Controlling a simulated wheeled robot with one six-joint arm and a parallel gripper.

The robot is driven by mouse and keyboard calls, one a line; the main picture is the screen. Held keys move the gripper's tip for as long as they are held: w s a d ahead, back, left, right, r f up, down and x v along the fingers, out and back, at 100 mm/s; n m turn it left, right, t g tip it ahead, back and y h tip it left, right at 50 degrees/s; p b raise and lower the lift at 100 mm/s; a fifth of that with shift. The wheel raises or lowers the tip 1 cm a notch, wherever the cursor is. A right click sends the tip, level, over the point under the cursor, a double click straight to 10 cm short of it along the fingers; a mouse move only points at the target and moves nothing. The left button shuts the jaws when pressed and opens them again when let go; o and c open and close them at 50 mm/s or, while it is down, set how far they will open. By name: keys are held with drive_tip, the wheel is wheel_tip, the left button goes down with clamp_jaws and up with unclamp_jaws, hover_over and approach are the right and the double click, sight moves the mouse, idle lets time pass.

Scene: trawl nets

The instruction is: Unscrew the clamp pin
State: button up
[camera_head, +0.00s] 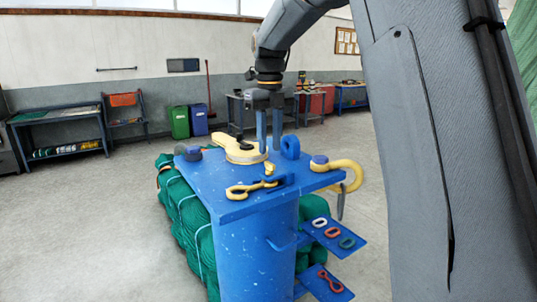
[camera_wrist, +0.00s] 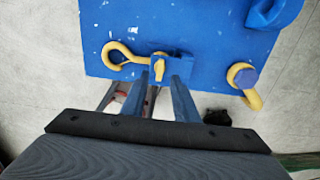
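A yellow eye-ended piece (camera_head: 243,191) lies on the blue tabletop (camera_head: 234,209) near its front edge, running into a blue clamp block (camera_head: 283,181). In the wrist view, its round eye (camera_wrist: 119,52) is at the left and its shank meets the block (camera_wrist: 182,66). A small yellow part (camera_wrist: 153,84) shows at the block; I cannot tell which yellow part is the clamp pin. My gripper (camera_head: 269,150) points down above the tabletop, fingers apart and empty. In the wrist view, the fingers (camera_wrist: 157,78) appear on either side of the small yellow part; contact is not visible.
A large yellow hook (camera_head: 240,150), an upright blue ring (camera_head: 290,148) and a yellow hook (camera_head: 350,172) at the right edge surround the clamp. Side shelves (camera_head: 341,253) hold small coloured links. Green net bundles (camera_head: 183,211) lie beside the blue pedestal (camera_head: 255,265).

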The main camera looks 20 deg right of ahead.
sight(269, 163)
drive_tip(key=shift+f+p, duration=0.85)
drive_tip(key=shift+f, duration=1.65)
clamp_jaws()
